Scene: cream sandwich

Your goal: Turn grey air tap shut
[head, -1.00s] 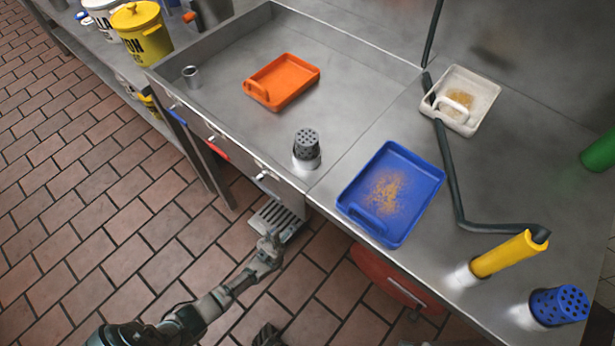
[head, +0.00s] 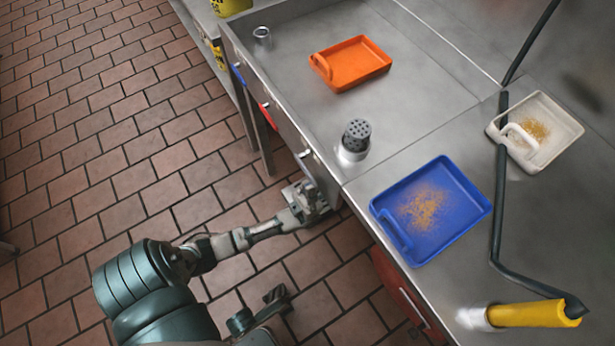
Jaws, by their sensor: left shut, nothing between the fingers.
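The grey air tap (head: 306,154) is a small pale handle on the front face of the steel counter, right of the red tap (head: 267,114) and the blue tap (head: 238,73). My left gripper (head: 312,198) is shut and empty, low against the counter front, just below the grey tap. I cannot tell whether it touches the tap; the tap's exact angle is too small to read.
The steel counter (head: 300,65) holds an orange tray (head: 362,66), a grey perforated shaker (head: 357,134), a blue tray (head: 455,218) with crumbs, a white tray (head: 560,145) and a yellow cylinder (head: 530,315) by a black hose (head: 498,210). Brick floor (head: 110,170) lies open at left.

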